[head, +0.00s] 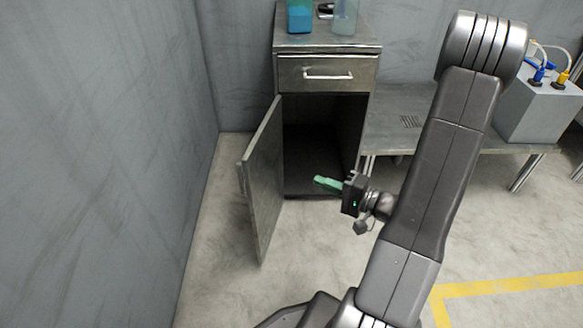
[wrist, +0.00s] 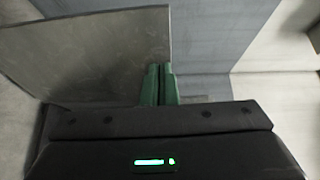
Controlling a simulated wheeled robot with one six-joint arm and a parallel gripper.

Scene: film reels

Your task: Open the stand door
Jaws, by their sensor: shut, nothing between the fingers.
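The stand (head: 327,45) is a grey metal cabinet with one drawer above an open compartment. Its door (head: 264,180) is hinged at the left and stands swung wide open toward me, so the dark inside shows. The door's handle (head: 241,178) shows at its left edge. My gripper (head: 318,181) has green fingers and is in front of the compartment, to the right of the door. In the wrist view the door panel (wrist: 90,55) fills the upper left, beside the shut fingers (wrist: 160,84). I cannot tell whether the fingers touch it.
The drawer (head: 328,73) above is shut. A blue container (head: 300,16) and a clear one (head: 344,16) stand on top. A metal bench (head: 420,128) with a grey box (head: 540,105) is at the right. A wall (head: 100,150) stands left of the door, with bare floor between.

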